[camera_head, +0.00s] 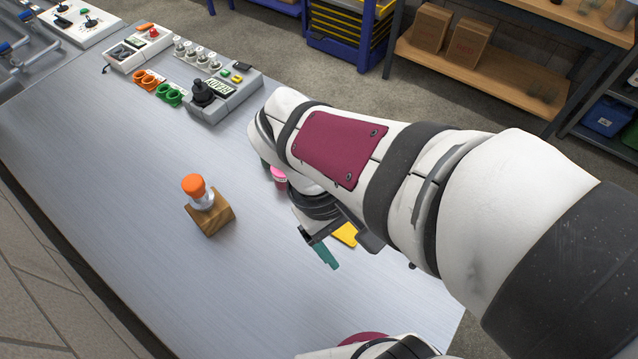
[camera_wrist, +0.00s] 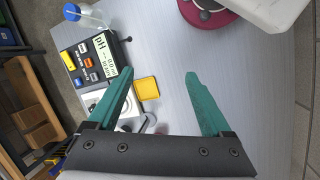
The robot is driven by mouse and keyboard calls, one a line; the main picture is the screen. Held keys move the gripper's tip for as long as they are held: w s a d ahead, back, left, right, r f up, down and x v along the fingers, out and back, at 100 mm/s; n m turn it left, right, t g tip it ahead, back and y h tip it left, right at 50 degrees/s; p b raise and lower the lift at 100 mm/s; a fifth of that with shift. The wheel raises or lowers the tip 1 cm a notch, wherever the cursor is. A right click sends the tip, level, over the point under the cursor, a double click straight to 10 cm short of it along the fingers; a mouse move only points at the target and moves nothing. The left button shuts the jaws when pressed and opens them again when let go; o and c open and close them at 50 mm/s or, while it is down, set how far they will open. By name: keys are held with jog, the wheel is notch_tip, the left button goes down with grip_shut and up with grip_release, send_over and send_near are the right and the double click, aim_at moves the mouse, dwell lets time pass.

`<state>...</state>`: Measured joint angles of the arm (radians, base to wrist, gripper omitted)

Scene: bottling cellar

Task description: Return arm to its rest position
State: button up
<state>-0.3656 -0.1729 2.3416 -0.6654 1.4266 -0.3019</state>
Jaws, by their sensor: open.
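My gripper (camera_wrist: 160,98) is open, with its two green fingers spread and nothing between them in the wrist view. In the head view my gripper shows below my white arm, with one green finger (camera_head: 325,256) above the metal table (camera_head: 120,200); the other finger is hidden or hard to make out. My arm reaches across the right half of the table.
A small bottle with an orange cap (camera_head: 194,186) sits in a wooden block (camera_head: 212,218). A pink-topped item (camera_head: 279,174) is partly behind my arm. A yellow square (camera_wrist: 147,88) and a pH meter (camera_wrist: 95,58) lie near my gripper. Control boxes (camera_head: 222,98) stand at the back.

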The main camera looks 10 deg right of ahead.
jog(key=s+a+m+t+y, duration=0.1)
jog(key=s+m+y, duration=0.4)
jog(key=m, duration=0.5)
jog(key=shift+s+a+r, duration=0.15)
jog(key=shift+s+a, duration=0.25)
jog(key=shift+a, duration=0.15)
